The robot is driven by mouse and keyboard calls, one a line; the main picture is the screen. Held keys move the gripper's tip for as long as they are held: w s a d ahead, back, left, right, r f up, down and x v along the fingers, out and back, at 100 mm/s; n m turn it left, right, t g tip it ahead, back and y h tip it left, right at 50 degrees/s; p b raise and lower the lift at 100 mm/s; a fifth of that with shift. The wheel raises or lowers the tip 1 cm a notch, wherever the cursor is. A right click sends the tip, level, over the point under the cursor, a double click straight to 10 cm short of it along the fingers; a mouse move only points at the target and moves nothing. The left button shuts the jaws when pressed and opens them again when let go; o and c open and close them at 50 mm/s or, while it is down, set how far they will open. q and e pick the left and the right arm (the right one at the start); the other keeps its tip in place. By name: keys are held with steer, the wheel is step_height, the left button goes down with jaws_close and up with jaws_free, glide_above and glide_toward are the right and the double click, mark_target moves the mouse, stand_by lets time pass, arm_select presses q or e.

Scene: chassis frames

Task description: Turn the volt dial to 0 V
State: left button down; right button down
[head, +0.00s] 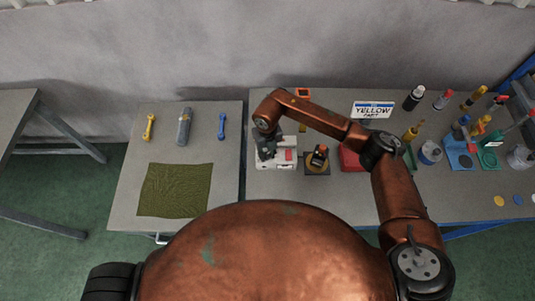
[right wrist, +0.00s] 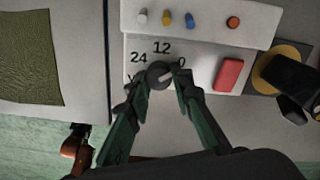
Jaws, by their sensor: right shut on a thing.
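The volt dial (right wrist: 158,75) is a dark round knob with a pale pointer mark, on the sloped front of a white panel (right wrist: 205,52). The printed marks 24, 12 and 0 run around the knob from left to right. The pointer mark leans up and right, roughly toward the 0; the exact alignment is hard to tell. My right gripper (right wrist: 159,83) is shut on the dial, one dark fingertip at each side. In the head view my right gripper (head: 267,146) is over the white panel (head: 276,162) and hides the dial. My left gripper is not in view.
A red block (right wrist: 229,75) sits on the panel right of the dial. A dark device on a round yellow base (head: 317,160) stands close on the right. Bottles and tools crowd the right bench. A green cloth (head: 174,190) lies on the left table, across a gap.

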mark_target(268, 155)
steer(key=shift+w+m, duration=0.1)
steer(key=shift+m, duration=0.5)
steer(key=c, duration=1.7)
jaws_free()
step_height(268, 155, up, 12)
steer(key=shift+r, duration=0.1)
